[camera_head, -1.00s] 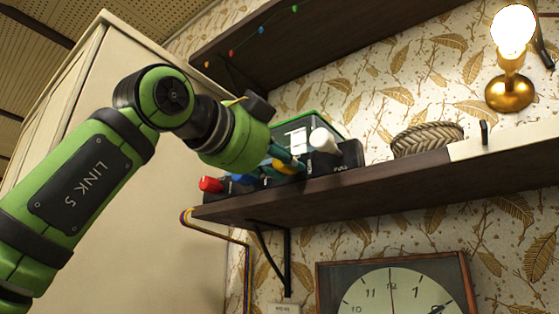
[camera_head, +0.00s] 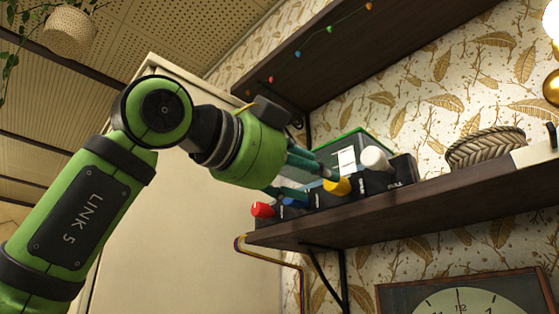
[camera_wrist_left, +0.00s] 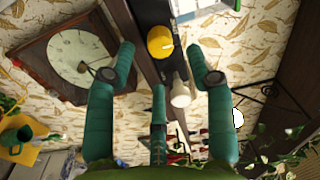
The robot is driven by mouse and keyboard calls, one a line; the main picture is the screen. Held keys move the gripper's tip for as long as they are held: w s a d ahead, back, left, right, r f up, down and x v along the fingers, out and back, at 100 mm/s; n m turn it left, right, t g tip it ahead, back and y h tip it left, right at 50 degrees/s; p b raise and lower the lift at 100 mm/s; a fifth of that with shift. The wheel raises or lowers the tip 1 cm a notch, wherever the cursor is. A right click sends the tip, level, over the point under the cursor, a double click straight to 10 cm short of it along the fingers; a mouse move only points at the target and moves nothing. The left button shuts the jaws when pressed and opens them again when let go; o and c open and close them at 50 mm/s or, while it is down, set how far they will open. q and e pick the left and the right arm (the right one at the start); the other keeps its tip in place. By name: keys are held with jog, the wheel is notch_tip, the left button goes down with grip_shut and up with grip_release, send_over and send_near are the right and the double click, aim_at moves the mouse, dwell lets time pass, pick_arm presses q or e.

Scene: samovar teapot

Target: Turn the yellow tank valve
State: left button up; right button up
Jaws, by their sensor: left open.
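The yellow tank valve (camera_head: 338,186) is a rounded knob on a black valve block on the shelf, between a blue knob (camera_head: 294,202) and a white knob (camera_head: 376,158). A red knob (camera_head: 262,210) stands at the left end. My left gripper (camera_head: 308,176) is open, its teal fingers just left of the yellow valve. In the left wrist view the yellow valve (camera_wrist_left: 160,41) shows beyond the spread fingers, near the middle of the gap, and nothing is held. Whether a finger touches it I cannot tell. My right gripper is not in view.
The dark shelf (camera_head: 430,202) carries the block, with a green-edged tank (camera_head: 350,148) behind it and a woven basket (camera_head: 485,147) to the right. An upper shelf (camera_head: 350,48) hangs above. A clock (camera_head: 465,297) is below; a pale cabinet (camera_head: 195,225) stands behind my arm.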

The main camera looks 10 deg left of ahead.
pick_arm(q)
jog(key=v, duration=0.6)
dwell(0.4)
